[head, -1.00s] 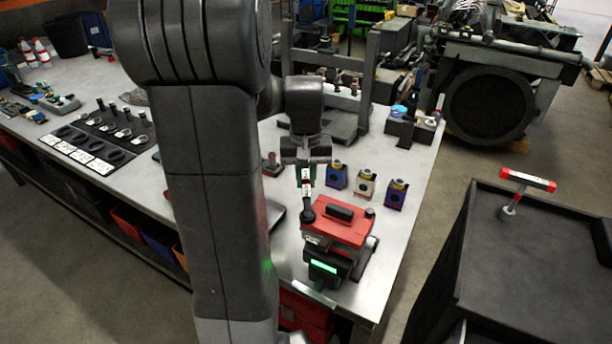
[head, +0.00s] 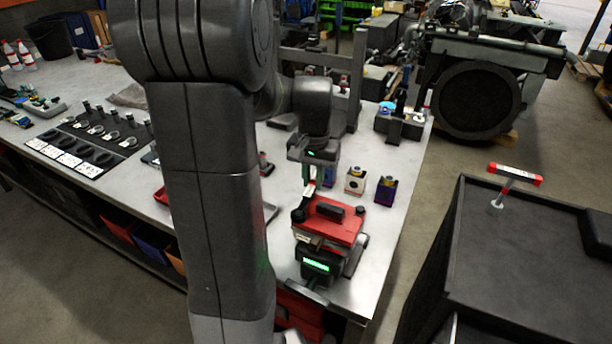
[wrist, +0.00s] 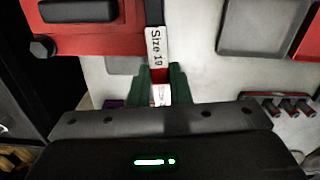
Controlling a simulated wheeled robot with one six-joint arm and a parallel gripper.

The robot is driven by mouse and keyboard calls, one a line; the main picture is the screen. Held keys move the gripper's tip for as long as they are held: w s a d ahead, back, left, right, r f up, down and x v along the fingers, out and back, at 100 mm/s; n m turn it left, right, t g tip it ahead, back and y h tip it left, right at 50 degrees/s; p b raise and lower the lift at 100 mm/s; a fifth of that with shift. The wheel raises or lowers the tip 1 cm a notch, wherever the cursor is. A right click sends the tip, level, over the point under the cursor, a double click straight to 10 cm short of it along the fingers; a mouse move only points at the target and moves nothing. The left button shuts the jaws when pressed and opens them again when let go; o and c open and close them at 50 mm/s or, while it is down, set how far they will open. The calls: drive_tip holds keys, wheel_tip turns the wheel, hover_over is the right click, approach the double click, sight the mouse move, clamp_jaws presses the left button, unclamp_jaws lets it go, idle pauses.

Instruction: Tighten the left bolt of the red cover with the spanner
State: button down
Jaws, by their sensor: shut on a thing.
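The red cover (head: 340,232) sits on a dark unit near the front edge of the bench. Its left bolt lies at the dark spanner head (head: 298,215), which hides it. The right bolt (head: 360,210) is bare and also shows in the wrist view (wrist: 42,47). My gripper (head: 311,184) is behind the cover, shut on the spanner's handle. In the wrist view its green fingers (wrist: 162,84) hold the spanner (wrist: 155,45), labelled "Size 19". The spanner head is outside the wrist view, so its exact seating cannot be told.
A black handle (head: 330,210) stands up on the cover. A white-and-black block (head: 355,181) and a purple block (head: 386,190) stand behind it to the right. A green-lit display (head: 316,265) faces front. A red-and-white T-handled tool (head: 514,174) stands on a dark cart.

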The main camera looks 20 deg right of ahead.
drive_tip(key=shift+s+d+m, duration=0.2)
drive_tip(key=shift+d+m, duration=0.05)
drive_tip(key=shift+m, duration=0.05)
drive_tip(key=shift+s+d+m, duration=0.35)
drive_tip(key=shift+s+m, duration=0.15)
drive_tip(key=shift+m, duration=0.2)
drive_tip(key=shift+s+d+m, duration=0.3)
drive_tip(key=shift+s+m, duration=0.15)
drive_tip(key=shift+m, duration=0.25)
drive_tip(key=shift+w+a+r+n+p, duration=0.1)
drive_tip(key=shift+w+a+r+n, duration=0.3)
drive_tip(key=shift+n, duration=0.25)
drive_tip(key=shift+w+a+r+n+p, duration=0.15)
drive_tip(key=shift+w+a+n, duration=0.15)
drive_tip(key=shift+w+n, duration=0.25)
drive_tip(key=shift+w+a+r+n+p, duration=0.1)
drive_tip(key=shift+w+a+r+n, duration=0.25)
drive_tip(key=shift+n, duration=0.35)
drive_tip(key=shift+w+a+n, duration=0.4)
drive_tip(key=shift+a+n, duration=0.1)
drive_tip(key=shift+n, duration=0.3)
